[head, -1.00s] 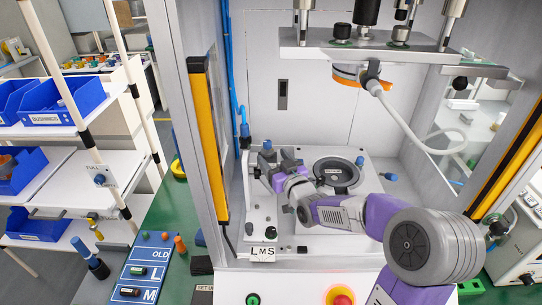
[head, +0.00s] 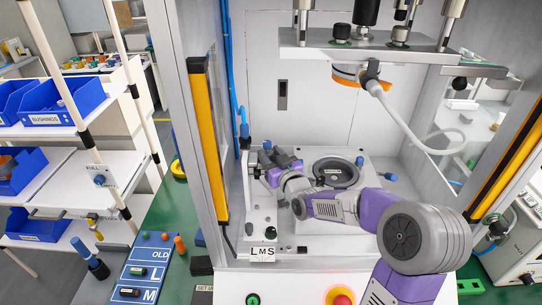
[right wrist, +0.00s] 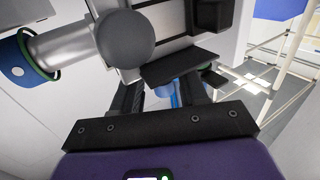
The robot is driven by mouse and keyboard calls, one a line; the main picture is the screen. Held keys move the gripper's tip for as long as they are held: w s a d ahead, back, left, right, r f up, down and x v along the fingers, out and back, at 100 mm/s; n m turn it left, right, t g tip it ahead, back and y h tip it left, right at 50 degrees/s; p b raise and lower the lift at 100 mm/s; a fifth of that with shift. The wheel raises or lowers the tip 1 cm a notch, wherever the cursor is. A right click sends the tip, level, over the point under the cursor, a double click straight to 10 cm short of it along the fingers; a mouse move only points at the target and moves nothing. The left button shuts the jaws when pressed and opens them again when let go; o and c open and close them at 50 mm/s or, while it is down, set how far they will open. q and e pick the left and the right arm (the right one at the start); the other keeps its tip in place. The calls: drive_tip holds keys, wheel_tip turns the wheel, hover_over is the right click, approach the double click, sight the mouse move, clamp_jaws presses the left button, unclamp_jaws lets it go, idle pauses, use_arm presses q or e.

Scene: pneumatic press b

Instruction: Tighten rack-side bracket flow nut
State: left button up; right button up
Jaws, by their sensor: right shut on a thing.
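My right gripper (head: 266,158) is at the left side of the press's base plate, by the upright bracket (head: 254,178) on the rack side. In the right wrist view its two black fingers (right wrist: 164,94) are closed around a small blue part, which I take to be the flow nut (right wrist: 165,91). A dark block covers part of the nut there. In the head view the nut is hidden at the gripper; a blue cap (head: 267,145) shows just above it. My left gripper is not in view.
A round dark fixture (head: 336,173) sits on the plate right of my wrist. The press head (head: 365,50) hangs above with a pale hose. A yellow-edged door post (head: 208,140) stands at left. In the right wrist view a grey blue-ended cylinder (right wrist: 70,48) is close to the gripper.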

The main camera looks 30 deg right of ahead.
drive_tip(key=shift+a+m+h+b, duration=0.25)
drive_tip(key=shift+m+h+b, duration=0.75)
drive_tip(key=shift+b, duration=0.8)
drive_tip(key=shift+w+a+r+g+h, duration=0.15)
drive_tip(key=shift+g+h, duration=0.15)
drive_tip(key=shift+h, duration=0.4)
drive_tip(key=shift+m+h, duration=0.4)
drive_tip(key=o, duration=1.1)
drive_tip(key=shift+c, duration=0.2)
drive_tip(key=v, duration=0.7)
drive_tip(key=shift+s, duration=0.4)
drive_tip(key=shift+a, duration=0.15)
